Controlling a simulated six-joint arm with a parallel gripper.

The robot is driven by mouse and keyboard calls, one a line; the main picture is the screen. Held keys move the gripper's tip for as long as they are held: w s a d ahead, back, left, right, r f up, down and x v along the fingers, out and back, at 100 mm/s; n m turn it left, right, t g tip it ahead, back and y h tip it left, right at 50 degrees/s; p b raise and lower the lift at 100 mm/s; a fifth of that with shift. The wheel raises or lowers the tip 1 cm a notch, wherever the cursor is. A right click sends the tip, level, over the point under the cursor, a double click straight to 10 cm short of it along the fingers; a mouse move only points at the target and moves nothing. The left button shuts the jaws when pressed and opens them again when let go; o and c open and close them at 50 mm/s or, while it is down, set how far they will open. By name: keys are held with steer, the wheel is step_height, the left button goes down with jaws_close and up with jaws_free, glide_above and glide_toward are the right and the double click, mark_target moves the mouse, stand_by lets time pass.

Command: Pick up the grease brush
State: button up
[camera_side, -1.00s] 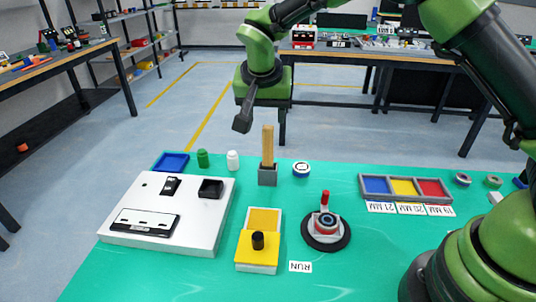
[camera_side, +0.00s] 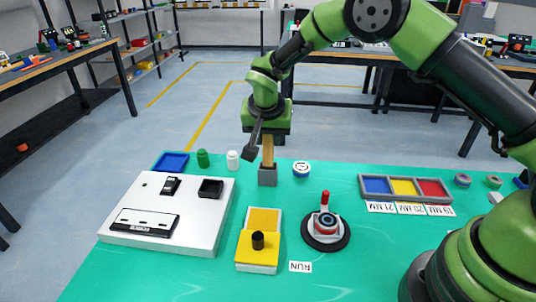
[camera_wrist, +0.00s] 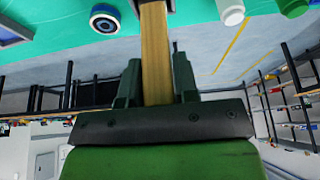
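The grease brush (camera_side: 268,151) stands upright in a small grey holder (camera_side: 267,176) on the green table; its tan wooden handle shows, and its lower end is hidden in the holder. In the side view my gripper (camera_side: 260,146) is over the brush, pointing down, with its palm hiding the top of the handle. In the wrist view the handle (camera_wrist: 155,60) runs between the two dark fingers of my gripper (camera_wrist: 157,85). The fingers look spread to either side of it, with a narrow gap at the right finger; contact at the left one is unclear.
A white bottle (camera_side: 233,160) and a green one (camera_side: 203,158) stand left of the holder, beside a blue tray (camera_side: 171,154). A blue-and-white round item (camera_side: 301,169) sits close on its right. A red-handled round device (camera_side: 325,229) and a yellow box (camera_side: 258,247) are nearer.

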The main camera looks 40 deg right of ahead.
steer(key=c, duration=0.4)
step_height(320, 180, up, 10)
steer(key=shift+r, duration=0.1)
stand_by(0.6)
